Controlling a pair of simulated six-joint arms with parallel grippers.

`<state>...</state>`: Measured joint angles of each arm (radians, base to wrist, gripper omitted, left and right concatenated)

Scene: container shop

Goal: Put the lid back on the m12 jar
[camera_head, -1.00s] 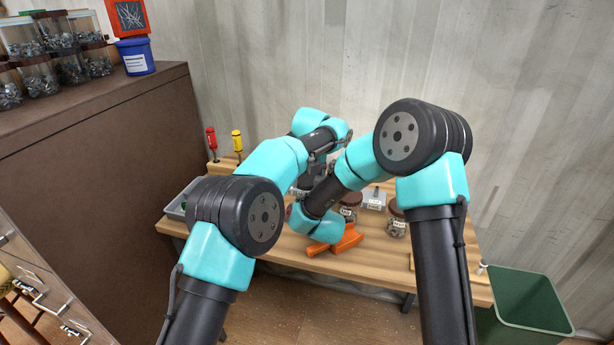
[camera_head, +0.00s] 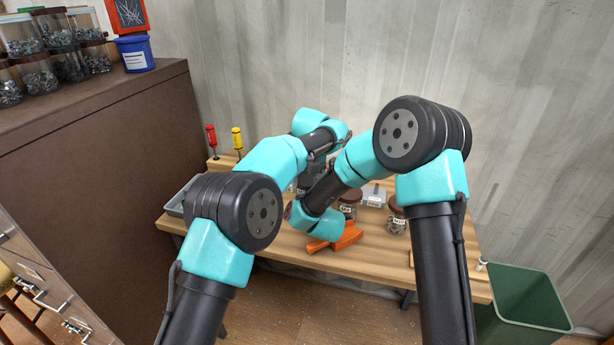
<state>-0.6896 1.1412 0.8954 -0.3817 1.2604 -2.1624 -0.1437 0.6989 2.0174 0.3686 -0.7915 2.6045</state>
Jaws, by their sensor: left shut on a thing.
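Two glass jars with brown lids and white labels stand on the wooden bench: a middle jar (camera_head: 348,211), partly behind my right forearm, and a right jar (camera_head: 397,224). The labels are too small to read surely, so I cannot tell which is m12. My left gripper (camera_head: 312,174) is low over the back of the bench, left of both jars, partly covered by my right arm. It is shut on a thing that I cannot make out. My right arm reaches across to the left in front of it. My right gripper is hidden behind its own wrist.
The bench (camera_head: 370,262) has an orange object (camera_head: 338,240) at its front, close to my right wrist. A pale labelled box (camera_head: 374,197) stands between the jars. Red (camera_head: 211,136) and yellow (camera_head: 237,140) handled tools, a grey tray (camera_head: 173,208) and a green bin (camera_head: 535,310) flank it.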

